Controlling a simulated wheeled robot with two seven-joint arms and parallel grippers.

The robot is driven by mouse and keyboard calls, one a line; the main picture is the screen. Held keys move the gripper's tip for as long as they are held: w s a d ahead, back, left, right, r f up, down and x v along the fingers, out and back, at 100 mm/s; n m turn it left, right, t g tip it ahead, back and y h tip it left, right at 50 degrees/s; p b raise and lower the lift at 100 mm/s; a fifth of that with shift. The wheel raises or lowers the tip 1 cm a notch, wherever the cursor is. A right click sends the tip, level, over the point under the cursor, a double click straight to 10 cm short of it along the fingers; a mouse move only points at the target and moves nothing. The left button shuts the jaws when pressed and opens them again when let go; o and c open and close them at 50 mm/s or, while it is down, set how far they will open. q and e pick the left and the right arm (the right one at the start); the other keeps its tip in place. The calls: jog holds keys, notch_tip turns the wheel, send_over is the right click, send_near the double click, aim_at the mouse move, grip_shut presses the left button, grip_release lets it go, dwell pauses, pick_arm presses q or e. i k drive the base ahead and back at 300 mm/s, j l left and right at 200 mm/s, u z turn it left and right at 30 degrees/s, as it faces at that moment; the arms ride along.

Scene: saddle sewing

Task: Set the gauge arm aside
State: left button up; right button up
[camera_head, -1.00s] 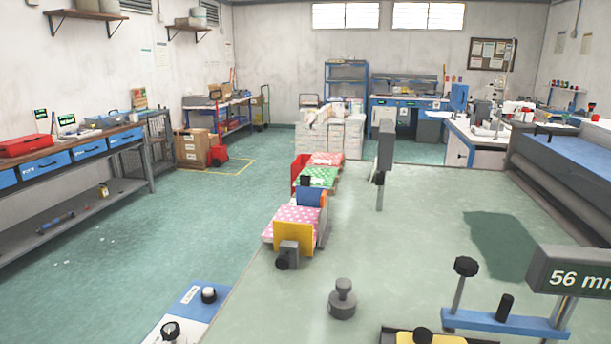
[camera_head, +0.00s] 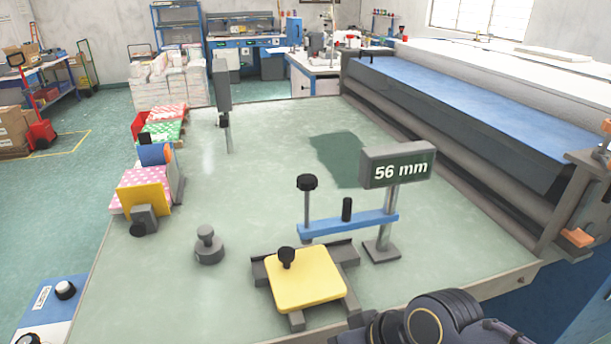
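The gauge arm, a blue bar (camera_head: 345,224), lies level across the gauge on the green table. It has a tall black knob (camera_head: 307,183) on a rod at its left end and a short black handle (camera_head: 347,208) near its middle. Its right end meets a grey post below the "56 mm" display (camera_head: 397,167). A yellow plate (camera_head: 307,280) with a black knob sits on a dark grey base in front of the bar. A dark link of my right arm shows at the bottom right edge, apart from the gauge. Neither gripper's fingers are in view.
A grey knobbed weight (camera_head: 209,246) stands left of the yellow plate. Fabric stacks (camera_head: 145,194) with clamps line the table's left edge. A grey upright (camera_head: 223,97) stands at the back. A long machine with a blue bed (camera_head: 470,95) borders the right. The table's middle is clear.

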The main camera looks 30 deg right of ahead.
aim_at(349, 220)
jog(key=l+z, duration=0.25)
jog(key=z, duration=0.25)
jog(key=l+z, duration=0.3)
jog(key=z, duration=0.15)
